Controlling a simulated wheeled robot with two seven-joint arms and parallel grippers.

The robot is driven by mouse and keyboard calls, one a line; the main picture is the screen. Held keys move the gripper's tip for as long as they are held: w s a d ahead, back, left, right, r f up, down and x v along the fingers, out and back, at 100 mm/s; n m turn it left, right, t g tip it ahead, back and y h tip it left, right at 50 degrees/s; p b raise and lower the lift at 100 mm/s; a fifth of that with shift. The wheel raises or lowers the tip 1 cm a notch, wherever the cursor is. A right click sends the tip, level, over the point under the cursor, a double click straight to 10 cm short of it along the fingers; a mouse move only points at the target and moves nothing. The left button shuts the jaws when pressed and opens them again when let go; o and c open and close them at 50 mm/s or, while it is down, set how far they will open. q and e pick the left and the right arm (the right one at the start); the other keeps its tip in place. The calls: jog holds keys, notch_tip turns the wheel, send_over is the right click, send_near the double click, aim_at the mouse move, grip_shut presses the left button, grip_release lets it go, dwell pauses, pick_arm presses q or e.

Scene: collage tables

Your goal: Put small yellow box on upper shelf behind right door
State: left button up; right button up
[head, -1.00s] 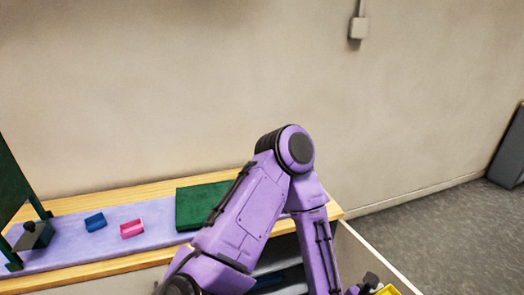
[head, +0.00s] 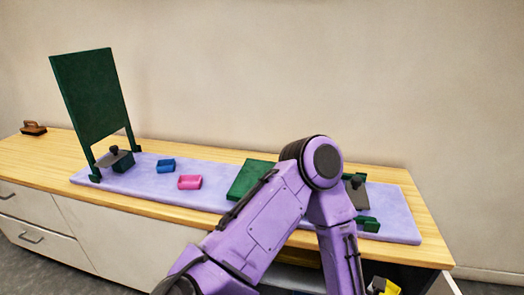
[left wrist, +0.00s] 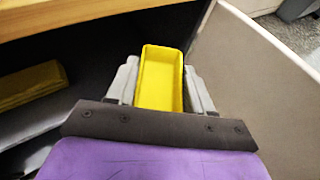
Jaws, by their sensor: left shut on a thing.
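The small yellow box (left wrist: 160,75), an open tray shape, is held between the fingers of my left gripper (left wrist: 161,88) in the left wrist view. In the head view only parts of the yellow box (head: 389,286) and of my left gripper (head: 375,288) show at the bottom edge, right of centre. The right door (left wrist: 250,75) stands open to the right of the gripper. The dark cabinet inside lies to its left, with a grey shelf (left wrist: 45,118) there. I cannot tell which shelf level this is. My right gripper is not in view.
Another yellow object (left wrist: 30,85) lies inside the cabinet at left. The cabinet's top edge runs close above the gripper.

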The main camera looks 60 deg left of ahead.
pick_arm(q)
jog(key=f+n+y+b, duration=0.1)
jog(key=f+b, duration=0.2)
jog(key=f, duration=0.1)
jog(key=f+b, duration=0.3)
jog(key=f, duration=0.2)
jog(key=d+f+n+g+y+b, duration=0.1)
jog(key=f+b, duration=0.2)
jog(key=f, duration=0.2)
jog(key=shift+s+n+y, duration=0.2)
jog(key=shift+n+y, duration=0.1)
jog(key=shift+r, duration=0.15)
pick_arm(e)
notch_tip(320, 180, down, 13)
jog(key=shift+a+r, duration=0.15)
